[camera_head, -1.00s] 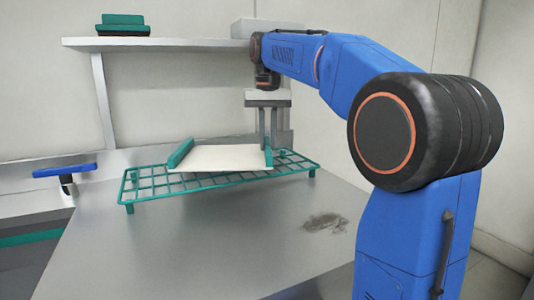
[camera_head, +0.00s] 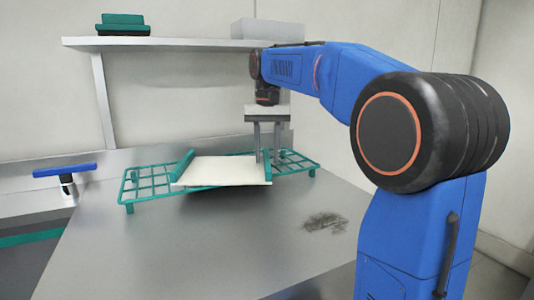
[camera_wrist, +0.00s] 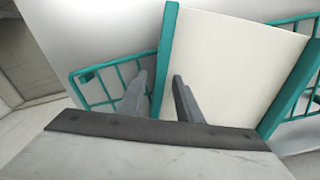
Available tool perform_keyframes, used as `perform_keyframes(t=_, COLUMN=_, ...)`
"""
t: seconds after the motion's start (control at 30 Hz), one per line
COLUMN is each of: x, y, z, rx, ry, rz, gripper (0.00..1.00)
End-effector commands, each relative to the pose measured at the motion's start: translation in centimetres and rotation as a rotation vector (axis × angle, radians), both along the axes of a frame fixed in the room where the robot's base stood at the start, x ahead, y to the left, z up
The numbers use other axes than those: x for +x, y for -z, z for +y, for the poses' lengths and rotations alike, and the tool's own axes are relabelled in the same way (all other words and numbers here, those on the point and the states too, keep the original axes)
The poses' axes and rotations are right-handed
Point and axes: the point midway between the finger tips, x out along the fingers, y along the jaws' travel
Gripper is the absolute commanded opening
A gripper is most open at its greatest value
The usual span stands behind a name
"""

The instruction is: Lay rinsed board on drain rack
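The board (camera_head: 225,170) is white with teal strips along two opposite sides. It lies on the teal drain rack (camera_head: 150,194), and its near edge covers the rack's front rail. I cannot tell whether it rests flat. My gripper (camera_head: 267,160) is open at the board's right side in the head view. In the wrist view, the fingers of my gripper (camera_wrist: 158,80) stand on either side of one teal strip of the board (camera_wrist: 230,60), with gaps beside it. The rack (camera_wrist: 95,82) shows past both sides of the board there.
The rack stands on a grey metal counter (camera_head: 200,245), with a dark smudge (camera_head: 325,222) at its right. A blue-handled tool (camera_head: 65,172) is at the left. A wall shelf (camera_head: 170,44) above holds teal items (camera_head: 122,22) and a grey box (camera_head: 268,29).

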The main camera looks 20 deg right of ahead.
Motion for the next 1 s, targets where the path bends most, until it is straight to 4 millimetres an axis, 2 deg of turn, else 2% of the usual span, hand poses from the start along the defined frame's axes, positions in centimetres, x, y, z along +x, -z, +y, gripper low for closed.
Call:
perform_keyframes(t=0.23, x=0.0, y=-0.2, z=0.0, rx=0.0, ry=0.0, rz=0.0, gripper=0.32)
perform_keyframes(t=0.37, x=0.1, y=-1.4, z=0.0, rx=0.0, ry=0.0, rz=-0.003, gripper=0.32)
perform_keyframes(t=0.8, x=0.1, y=-9.4, z=-0.1, rx=0.0, ry=0.0, rz=-0.003, gripper=0.32)
perform_keyframes(t=1.0, x=0.1, y=-11.5, z=-0.1, rx=0.0, ry=0.0, rz=0.0, gripper=0.32)
